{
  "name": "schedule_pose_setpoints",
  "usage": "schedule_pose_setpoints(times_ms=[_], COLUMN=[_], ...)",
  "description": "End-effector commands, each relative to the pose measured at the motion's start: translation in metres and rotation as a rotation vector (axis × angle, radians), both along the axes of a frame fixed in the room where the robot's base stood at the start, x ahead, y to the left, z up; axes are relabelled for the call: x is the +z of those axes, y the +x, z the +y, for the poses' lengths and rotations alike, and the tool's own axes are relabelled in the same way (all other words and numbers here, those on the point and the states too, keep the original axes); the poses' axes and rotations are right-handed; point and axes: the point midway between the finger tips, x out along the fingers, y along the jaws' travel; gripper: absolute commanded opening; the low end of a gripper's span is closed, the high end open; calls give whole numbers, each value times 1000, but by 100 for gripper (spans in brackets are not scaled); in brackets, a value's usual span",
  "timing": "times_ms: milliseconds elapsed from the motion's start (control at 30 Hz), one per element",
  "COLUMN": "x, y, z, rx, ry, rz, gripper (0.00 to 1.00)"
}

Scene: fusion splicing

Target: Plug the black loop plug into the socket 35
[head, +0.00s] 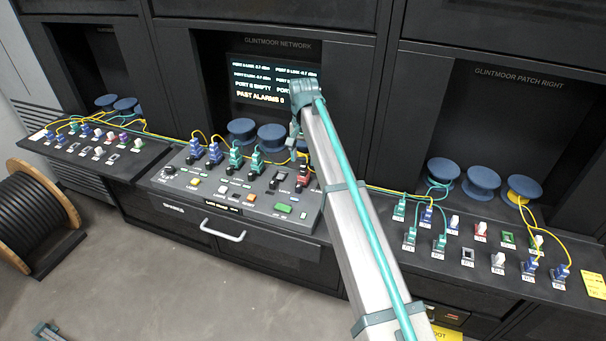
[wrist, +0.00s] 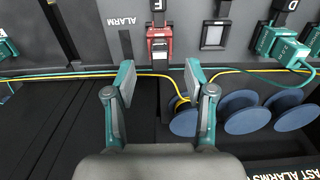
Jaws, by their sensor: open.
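My gripper (wrist: 160,80) is open and empty in the wrist view, its two teal-padded fingers apart. In the head view the red plug (head: 303,176) is partly hidden beside my arm, at the right of the central console. I cannot make out a black loop plug for certain in either view. The number 35 is not readable on any socket; small labels in the head view are too blurred.
The central console (head: 185,196) holds blue and teal plugs with yellow cables. Plug panels stand left (head: 62,152) and right (head: 452,258). Blue spools (wrist: 240,112) and a yellow cable (wrist: 90,74) lie close to my gripper. A cable drum (head: 40,215) stands on the floor.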

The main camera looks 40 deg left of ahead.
Motion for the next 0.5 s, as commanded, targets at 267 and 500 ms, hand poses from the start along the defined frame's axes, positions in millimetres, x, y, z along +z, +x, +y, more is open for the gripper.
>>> schedule_pose_setpoints(times_ms=[267, 500], x=[-35, -44], y=[0, 0], z=[0, 0], rx=[0, 0], ry=[0, 0], rz=[1, 0], gripper=[54, 54])
